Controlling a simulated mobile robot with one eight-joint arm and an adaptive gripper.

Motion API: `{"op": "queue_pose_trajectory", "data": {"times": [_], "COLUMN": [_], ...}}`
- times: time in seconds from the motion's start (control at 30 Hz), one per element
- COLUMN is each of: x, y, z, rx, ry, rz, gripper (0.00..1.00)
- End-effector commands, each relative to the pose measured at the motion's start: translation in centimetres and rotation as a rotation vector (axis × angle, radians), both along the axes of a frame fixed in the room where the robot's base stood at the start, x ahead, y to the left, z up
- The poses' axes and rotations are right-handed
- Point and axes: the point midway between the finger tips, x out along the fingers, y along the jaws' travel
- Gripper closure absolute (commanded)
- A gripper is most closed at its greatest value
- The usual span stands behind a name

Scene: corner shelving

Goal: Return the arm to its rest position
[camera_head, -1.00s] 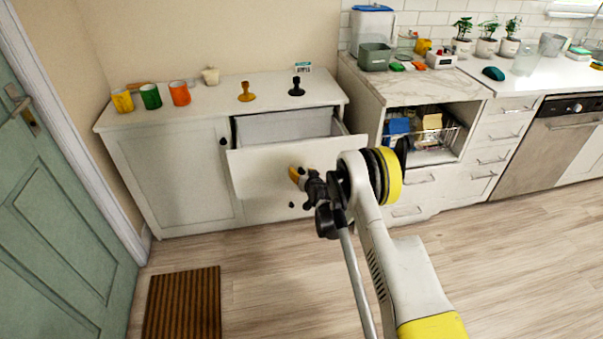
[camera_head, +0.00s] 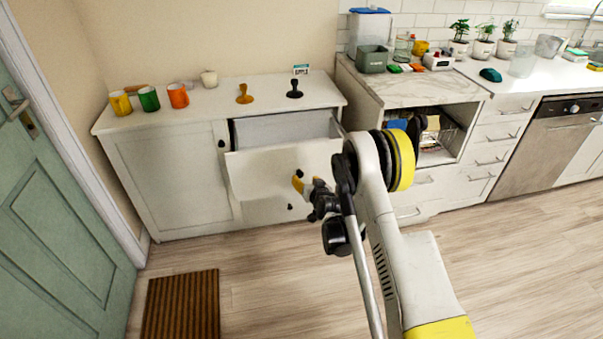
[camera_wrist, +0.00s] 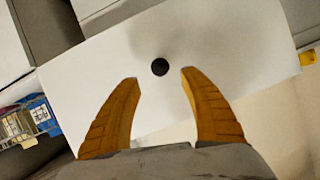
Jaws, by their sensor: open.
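My gripper (camera_wrist: 160,75) shows in the wrist view with its two orange fingers spread apart and nothing between them. A black round knob (camera_wrist: 160,67) on a white drawer front (camera_wrist: 90,75) lies just beyond the fingertips, apart from them. In the head view my gripper (camera_head: 298,184) is in front of the pulled-out top drawer (camera_head: 270,165) of the white cabinet (camera_head: 170,175). My arm reaches up from the lower right, folded at a yellow-ringed joint that hides the drawer's right end.
On the cabinet top stand yellow, green and orange mugs (camera_head: 149,98) and two stamp-like items (camera_head: 245,94). An open shelf with a wire rack (camera_head: 445,138) is right of the drawer. A striped mat (camera_head: 182,305) lies on the floor.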

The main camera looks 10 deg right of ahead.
Motion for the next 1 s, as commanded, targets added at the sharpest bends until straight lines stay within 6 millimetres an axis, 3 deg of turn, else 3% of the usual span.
{"op": "queue_pose_trajectory", "data": {"times": [0.17, 0.27, 0.47, 0.7, 0.87, 1.0], "x": [0.0, 0.0, -1.5, -7.6, -13.7, -20.1], "y": [0.0, 0.2, 0.7, 1.4, 1.7, 1.8], "z": [0.3, 2.0, 10.3, 20.5, 25.6, 28.6], "rx": [-0.001, -0.005, -0.032, -0.072, -0.1, -0.124], "ry": [0.002, 0.014, 0.084, 0.19, 0.261, 0.323], "rz": [0.001, 0.005, 0.026, 0.049, 0.062, 0.067], "gripper": [0.48, 0.48, 0.48, 0.48, 0.48, 0.48]}}
